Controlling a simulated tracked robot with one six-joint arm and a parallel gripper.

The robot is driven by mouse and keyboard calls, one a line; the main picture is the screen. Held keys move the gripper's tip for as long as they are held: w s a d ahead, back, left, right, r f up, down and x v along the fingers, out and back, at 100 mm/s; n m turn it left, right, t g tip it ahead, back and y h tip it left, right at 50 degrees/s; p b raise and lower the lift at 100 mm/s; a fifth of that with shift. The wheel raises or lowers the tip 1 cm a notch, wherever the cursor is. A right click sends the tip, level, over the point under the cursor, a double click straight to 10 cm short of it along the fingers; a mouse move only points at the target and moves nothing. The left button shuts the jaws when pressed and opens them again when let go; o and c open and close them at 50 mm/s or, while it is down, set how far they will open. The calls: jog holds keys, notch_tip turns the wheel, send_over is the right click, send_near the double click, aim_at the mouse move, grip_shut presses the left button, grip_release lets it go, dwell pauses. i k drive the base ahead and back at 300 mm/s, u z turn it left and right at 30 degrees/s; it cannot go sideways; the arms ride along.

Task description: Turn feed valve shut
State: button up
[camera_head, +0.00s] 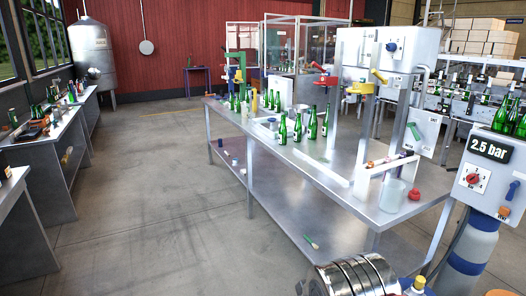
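I cannot tell for sure which part is the feed valve. A grey panel (480,178) at the right reads "2.5 bar" and carries a red knob on a white dial (473,178). A blue lever (512,190) sits at its right edge, tilted. On the machine over the bench, a yellow handle (379,76) slants below a white box (407,49). A green lever (414,132) is on a smaller white box to its right. My gripper is not in view.
A long steel bench (300,165) with green bottles (298,127) runs through the middle. A red knob (414,194) is near the bench's right end. The concrete floor (165,200) at left is mostly clear, between the benches.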

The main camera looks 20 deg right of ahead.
aim_at(411, 124)
jog(key=z, duration=0.15)
jog(key=i, duration=1.55)
jog(key=z, duration=0.2)
